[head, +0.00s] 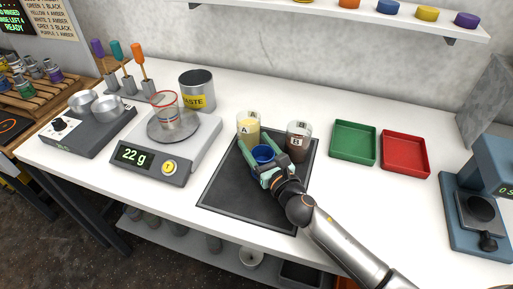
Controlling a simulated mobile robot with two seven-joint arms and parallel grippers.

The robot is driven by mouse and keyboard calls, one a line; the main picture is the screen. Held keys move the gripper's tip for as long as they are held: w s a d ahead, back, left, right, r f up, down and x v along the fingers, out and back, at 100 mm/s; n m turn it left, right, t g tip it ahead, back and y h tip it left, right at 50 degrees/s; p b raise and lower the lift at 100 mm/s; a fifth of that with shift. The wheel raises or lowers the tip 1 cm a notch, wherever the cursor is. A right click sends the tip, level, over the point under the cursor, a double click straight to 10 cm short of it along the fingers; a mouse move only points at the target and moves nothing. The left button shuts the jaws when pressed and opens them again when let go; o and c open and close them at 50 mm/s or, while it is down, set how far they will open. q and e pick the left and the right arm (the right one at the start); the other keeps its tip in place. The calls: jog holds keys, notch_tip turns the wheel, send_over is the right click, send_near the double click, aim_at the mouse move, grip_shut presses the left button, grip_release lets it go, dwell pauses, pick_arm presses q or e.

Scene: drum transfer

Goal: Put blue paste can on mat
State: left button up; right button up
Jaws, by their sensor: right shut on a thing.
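The blue paste can (263,154) is between the fingers of my right gripper (258,158). The gripper is shut on it. The can is over the dark mat (230,196), near its back edge; I cannot tell whether it touches the mat. A can labelled A with pale yellow contents (248,128) stands just behind and left of the gripper. A can labelled B with dark brown contents (297,142) stands to its right. My left gripper is not in view.
A scale (160,150) reading 22 g, with a clear beaker (167,106) on it, stands left of the mat. A waste bin (198,92) is behind. A green tray (353,143) and a red tray (405,154) lie to the right.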

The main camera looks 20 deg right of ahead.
aim_at(268, 161)
jog(key=shift+f, duration=0.15)
jog(key=o, duration=1.5)
jog(key=shift+r, duration=0.25)
jog(key=s, duration=0.3)
jog(key=s+d, duration=0.1)
jog(key=s, duration=0.3)
jog(key=s+d+b, duration=0.1)
jog(key=s, duration=0.2)
jog(key=shift+s+f, duration=0.2)
jog(key=shift+s, duration=0.2)
jog(key=shift+s+d+r, duration=0.1)
jog(key=shift+s+d, duration=0.1)
jog(key=shift+s, duration=0.3)
